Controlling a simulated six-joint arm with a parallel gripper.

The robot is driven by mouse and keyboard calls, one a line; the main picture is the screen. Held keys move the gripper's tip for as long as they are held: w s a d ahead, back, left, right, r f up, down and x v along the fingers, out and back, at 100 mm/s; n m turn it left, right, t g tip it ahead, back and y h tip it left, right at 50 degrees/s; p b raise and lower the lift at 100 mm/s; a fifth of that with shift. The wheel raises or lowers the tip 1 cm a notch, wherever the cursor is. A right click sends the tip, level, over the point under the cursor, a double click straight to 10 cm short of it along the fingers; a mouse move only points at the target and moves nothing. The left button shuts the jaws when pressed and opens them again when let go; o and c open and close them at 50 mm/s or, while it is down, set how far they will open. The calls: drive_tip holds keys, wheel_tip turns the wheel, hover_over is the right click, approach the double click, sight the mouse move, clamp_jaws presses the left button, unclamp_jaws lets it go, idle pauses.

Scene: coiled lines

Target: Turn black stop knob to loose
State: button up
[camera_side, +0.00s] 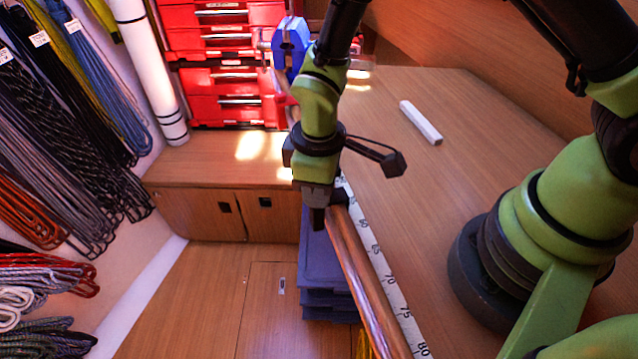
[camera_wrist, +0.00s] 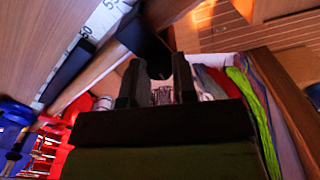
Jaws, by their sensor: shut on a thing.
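The black stop (camera_side: 340,196) sits at the wooden edge rail (camera_side: 366,275), beside the white scale strip (camera_side: 386,277). In the wrist view, the stop's dark block (camera_wrist: 145,38) lies just past my fingertips. My gripper (camera_side: 318,218) points down at the stop, on the rail's left side. In the wrist view, my gripper (camera_wrist: 160,68) has its two dark fingers a small gap apart, closed on the stop's knob. The knob is mostly hidden by the fingers and the dark block, so its turn angle cannot be read.
A white bar (camera_side: 421,122) lies on the worktop (camera_side: 470,130). Stacked blue-grey crates (camera_side: 322,268) stand below the rail. Red drawers (camera_side: 225,60) and a blue object (camera_side: 291,46) are at the back. Coiled lines (camera_side: 75,130) hang along the left wall.

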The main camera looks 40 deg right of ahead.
drive_tip(key=shift+n, duration=1.2)
drive_tip(key=o, duration=0.9)
drive_tip(key=shift+o, duration=0.2)
drive_tip(key=shift+r, duration=0.1)
wheel_tip(320, 180, up, 10)
